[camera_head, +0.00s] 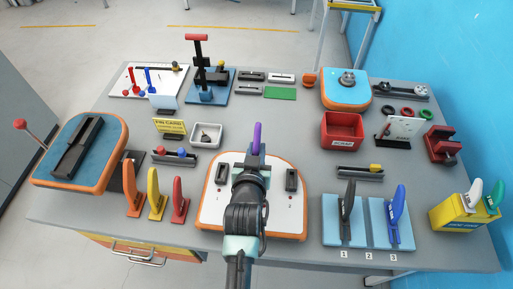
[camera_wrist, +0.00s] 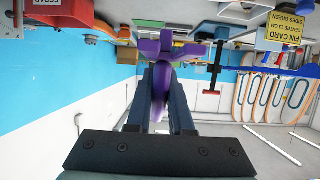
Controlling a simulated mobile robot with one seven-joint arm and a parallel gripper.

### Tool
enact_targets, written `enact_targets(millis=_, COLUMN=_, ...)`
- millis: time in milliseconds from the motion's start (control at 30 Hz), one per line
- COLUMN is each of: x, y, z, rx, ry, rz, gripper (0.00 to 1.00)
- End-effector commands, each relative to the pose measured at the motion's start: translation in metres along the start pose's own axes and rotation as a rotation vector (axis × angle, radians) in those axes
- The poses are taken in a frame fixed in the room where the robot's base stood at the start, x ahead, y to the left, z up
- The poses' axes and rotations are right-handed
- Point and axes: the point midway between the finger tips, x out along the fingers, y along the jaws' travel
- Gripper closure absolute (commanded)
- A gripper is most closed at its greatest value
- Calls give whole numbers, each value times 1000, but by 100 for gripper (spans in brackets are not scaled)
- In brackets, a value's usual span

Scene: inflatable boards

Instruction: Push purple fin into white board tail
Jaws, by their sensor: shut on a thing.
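The purple fin (camera_head: 257,138) stands up from the tip of my gripper (camera_head: 255,160), just above the far part of the white board tail (camera_head: 212,203). The white board tail has an orange rim and two black fin boxes, one on each side of my arm. In the wrist view, which looks upside down, my gripper (camera_wrist: 162,100) is shut on the purple fin (camera_wrist: 165,80), with its wide purple base beyond the fingertips. My arm hides the middle of the board. I cannot tell whether the fin touches it.
Orange, yellow and red fins (camera_head: 155,195) stand left of the board. Blue panels (camera_head: 345,232) with a black and a blue fin lie to the right. Behind are a small white tray (camera_head: 206,135), a yellow fin card (camera_head: 170,126) and a red scrap bin (camera_head: 342,131).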

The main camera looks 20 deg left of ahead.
Motion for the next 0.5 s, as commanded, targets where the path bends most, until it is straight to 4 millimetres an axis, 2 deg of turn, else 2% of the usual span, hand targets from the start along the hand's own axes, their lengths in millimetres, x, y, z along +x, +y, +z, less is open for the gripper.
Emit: enact_targets(millis=500, x=19, y=0, z=45, rx=0, ry=1, rz=0, gripper=100)
